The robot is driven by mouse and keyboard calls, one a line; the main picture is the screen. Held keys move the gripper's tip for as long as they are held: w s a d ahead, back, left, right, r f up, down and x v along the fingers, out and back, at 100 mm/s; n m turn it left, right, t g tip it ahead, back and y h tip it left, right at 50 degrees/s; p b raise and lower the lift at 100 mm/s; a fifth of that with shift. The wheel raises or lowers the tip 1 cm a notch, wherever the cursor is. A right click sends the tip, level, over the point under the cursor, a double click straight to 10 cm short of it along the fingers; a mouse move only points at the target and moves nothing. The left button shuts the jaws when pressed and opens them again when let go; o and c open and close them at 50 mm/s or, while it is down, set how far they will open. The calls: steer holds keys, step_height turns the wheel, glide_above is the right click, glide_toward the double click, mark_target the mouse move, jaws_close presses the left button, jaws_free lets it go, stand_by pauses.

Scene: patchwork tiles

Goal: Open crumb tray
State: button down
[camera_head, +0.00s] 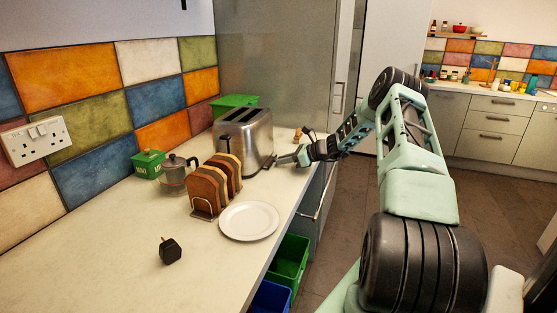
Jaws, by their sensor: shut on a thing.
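The silver two-slot toaster (243,138) stands upright on the counter near the tiled wall. The crumb tray (269,162) is at the low right end of the toaster; only a small dark part shows and its exact outline is too small to tell. My gripper (280,160) reaches in from the right, low over the counter, with its fingertips at that end of the toaster. It is shut on the crumb tray. How far the tray is out of the toaster cannot be told.
A toast rack (214,186) with bread and a white plate (249,221) stand in front of the toaster. The counter's front edge runs below my arm.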

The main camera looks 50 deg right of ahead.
mark_target(307, 170)
steer(key=s+d, duration=0.1)
steer(key=s, duration=0.1)
steer(key=s+d, duration=0.1)
steer(key=s, duration=0.2)
steer(key=s+d, duration=0.1)
steer(key=s, duration=0.2)
steer(key=shift+d, duration=0.4)
steer(key=c, duration=1.3)
jaws_free()
steer(key=shift+c, duration=0.2)
steer(key=b+v, duration=0.2)
steer(key=v, duration=1.5)
steer(key=shift+r+b, duration=0.25)
steer(key=shift+b, duration=0.15)
steer(key=shift+s, duration=0.1)
